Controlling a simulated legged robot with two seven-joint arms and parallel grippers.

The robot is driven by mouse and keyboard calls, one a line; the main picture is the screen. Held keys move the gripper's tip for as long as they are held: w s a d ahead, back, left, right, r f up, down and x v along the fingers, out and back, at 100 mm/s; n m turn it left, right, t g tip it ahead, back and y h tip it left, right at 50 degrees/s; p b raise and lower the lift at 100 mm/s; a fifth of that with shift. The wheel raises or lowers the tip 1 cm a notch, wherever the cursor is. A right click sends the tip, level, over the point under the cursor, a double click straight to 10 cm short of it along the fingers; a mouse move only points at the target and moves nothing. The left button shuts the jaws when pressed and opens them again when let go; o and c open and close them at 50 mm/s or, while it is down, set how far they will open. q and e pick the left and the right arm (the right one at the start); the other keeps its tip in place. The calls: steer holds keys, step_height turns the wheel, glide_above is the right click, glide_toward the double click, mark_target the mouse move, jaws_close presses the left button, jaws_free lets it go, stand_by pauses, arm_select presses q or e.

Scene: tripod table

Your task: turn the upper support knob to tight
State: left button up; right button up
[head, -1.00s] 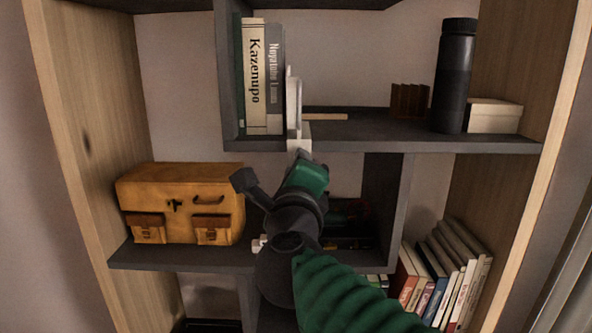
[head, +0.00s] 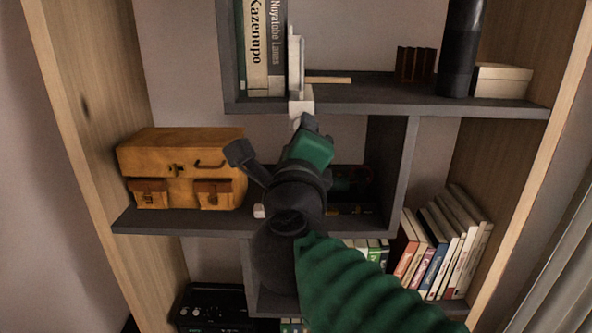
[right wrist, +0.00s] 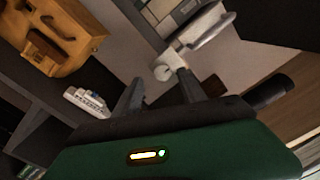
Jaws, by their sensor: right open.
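A white upright support (head: 295,62) stands against the books on the upper shelf, with a pale block (head: 301,100) at the shelf's front edge. In the right wrist view a small round whitish knob (right wrist: 162,73) shows on the white support (right wrist: 207,26). My right gripper (head: 304,122) reaches up to just below the block. In the right wrist view the gripper (right wrist: 161,80) is open, with its fingertips on either side of the knob. I cannot tell whether either finger touches it. Its setting cannot be read. My left gripper is not in view.
Books (head: 263,50) stand left of the support. A dark bottle (head: 460,50) and a pale box (head: 502,80) stand at the right of the upper shelf (head: 400,94). An orange case (head: 180,165) sits lower left. A small white device (right wrist: 88,102) lies on the lower shelf.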

steer(key=s+b, duration=0.5)
steer(key=s, duration=0.8)
steer(key=shift+a+f, duration=0.15)
steer(key=shift+f, duration=0.25)
steer(key=shift+s, duration=0.2)
